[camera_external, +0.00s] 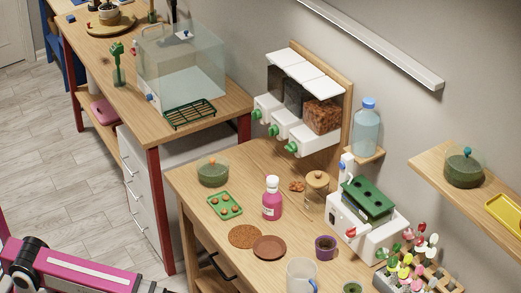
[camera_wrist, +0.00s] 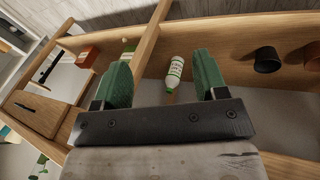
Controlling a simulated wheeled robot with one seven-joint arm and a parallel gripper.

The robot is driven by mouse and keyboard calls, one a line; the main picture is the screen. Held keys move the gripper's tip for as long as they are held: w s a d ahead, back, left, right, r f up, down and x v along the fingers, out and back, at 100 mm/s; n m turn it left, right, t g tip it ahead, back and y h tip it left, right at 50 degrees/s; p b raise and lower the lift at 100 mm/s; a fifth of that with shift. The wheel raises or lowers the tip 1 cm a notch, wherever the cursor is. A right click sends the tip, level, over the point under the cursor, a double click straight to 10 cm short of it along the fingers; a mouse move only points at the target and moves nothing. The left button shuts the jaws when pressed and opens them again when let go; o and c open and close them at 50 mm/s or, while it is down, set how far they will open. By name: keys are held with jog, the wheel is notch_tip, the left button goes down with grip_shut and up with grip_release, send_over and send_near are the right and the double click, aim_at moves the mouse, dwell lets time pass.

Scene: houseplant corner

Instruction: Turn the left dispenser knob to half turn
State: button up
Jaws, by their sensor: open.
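The dispenser is on the wall in the external view, with three white-lidded bins side by side on a wooden backboard (camera_external: 346,92). Each bin has a white spout with a green knob. The left dispenser knob (camera_external: 257,114) is at the far left of the row; the middle knob (camera_external: 273,130) and right knob (camera_external: 291,147) follow. The left knob's exact angle is too small to tell. My gripper (camera_wrist: 162,62) is open and empty in the wrist view, its two green fingers apart. The dispenser is not in the wrist view, and the gripper is outside the external view.
Below the dispenser, the wooden table (camera_external: 200,188) holds a pink bottle (camera_external: 272,198), a glass jar (camera_external: 316,188) and a green tray (camera_external: 225,205). A water bottle (camera_external: 366,130) stands right of the dispenser. The wrist view shows wooden shelving with a white bottle (camera_wrist: 175,70) and dark pots (camera_wrist: 267,60).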

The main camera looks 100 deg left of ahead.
jog(key=w+a+r+n+t+h, duration=0.1)
jog(key=w+a+r+n+t, duration=0.35)
jog(key=r, duration=0.65)
jog(key=w+a+r+n+t, duration=0.2)
jog(key=w+a+r+n, duration=0.45)
jog(key=r, duration=0.35)
jog(key=w+a+r+n+t+y, duration=0.1)
jog(key=w+a+r+n+t, duration=0.2)
jog(key=a+r+n, duration=0.6)
jog(key=s+a+r+n+t+y, duration=0.1)
jog(key=s+a+r+n+y, duration=0.3)
jog(key=a, duration=0.7)
jog(key=a+r+n+t+y, duration=0.15)
jog(key=a+r, duration=0.35)
jog(key=a, duration=0.7)
jog(key=s+a+r+n+t+y, duration=0.25)
jog(key=a+r, duration=0.25)
jog(key=a, duration=0.6)
jog(key=n+g+y, duration=0.5)
jog(key=n+y, duration=0.1)
send_near(256, 115)
jog(key=s+a+x, duration=0.1)
jog(key=x, duration=0.8)
jog(key=shift+d+f+t, duration=0.15)
jog(key=shift+d+t, duration=0.1)
